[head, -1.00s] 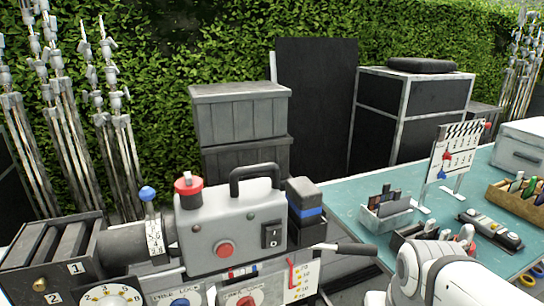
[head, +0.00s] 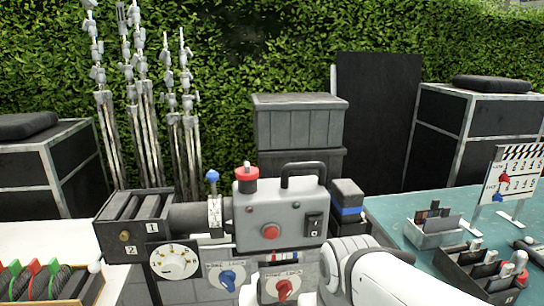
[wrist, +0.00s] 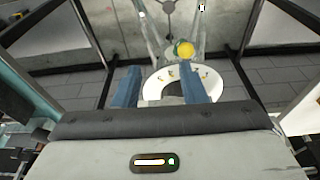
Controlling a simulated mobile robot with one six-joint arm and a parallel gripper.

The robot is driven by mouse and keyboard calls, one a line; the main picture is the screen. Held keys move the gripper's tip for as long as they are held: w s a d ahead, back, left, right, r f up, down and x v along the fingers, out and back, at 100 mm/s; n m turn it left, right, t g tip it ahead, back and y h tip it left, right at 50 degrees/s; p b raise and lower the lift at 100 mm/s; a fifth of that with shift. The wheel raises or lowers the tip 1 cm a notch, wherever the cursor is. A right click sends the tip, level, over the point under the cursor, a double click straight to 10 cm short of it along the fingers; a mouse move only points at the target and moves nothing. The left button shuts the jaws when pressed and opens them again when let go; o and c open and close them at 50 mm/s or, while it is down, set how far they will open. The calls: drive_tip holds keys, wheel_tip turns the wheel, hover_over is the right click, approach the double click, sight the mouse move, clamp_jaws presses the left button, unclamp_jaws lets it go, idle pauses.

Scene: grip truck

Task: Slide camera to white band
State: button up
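The grey film camera (head: 282,212) stands upright in the middle of the head view, with a black top handle, a red round button and a red-capped knob. Its lens barrel (head: 190,217) and black matte box (head: 135,228) point left. A short strip with red, white and blue bands (head: 285,257) shows just below the body. My gripper (wrist: 160,88) shows in the wrist view with its two blue fingers apart and nothing clearly held. The gripper is not visible in the head view.
Panels with a white dial (head: 174,261), a blue knob and a red knob (head: 283,289) sit below the camera. A teal table (head: 400,215) with bins and a clapperboard (head: 515,172) stands right.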

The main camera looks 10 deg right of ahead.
wheel_tip(320, 180, up, 9)
drive_tip(key=w+p, duration=0.2)
drive_tip(key=p, duration=0.6)
drive_tip(key=m+p, duration=0.3)
drive_tip(key=m, duration=1.5)
approach(309, 163)
drive_tip(key=x, duration=0.8)
drive_tip(key=shift+w+f, duration=0.1)
drive_tip(key=shift+w, duration=0.05)
clamp_jaws()
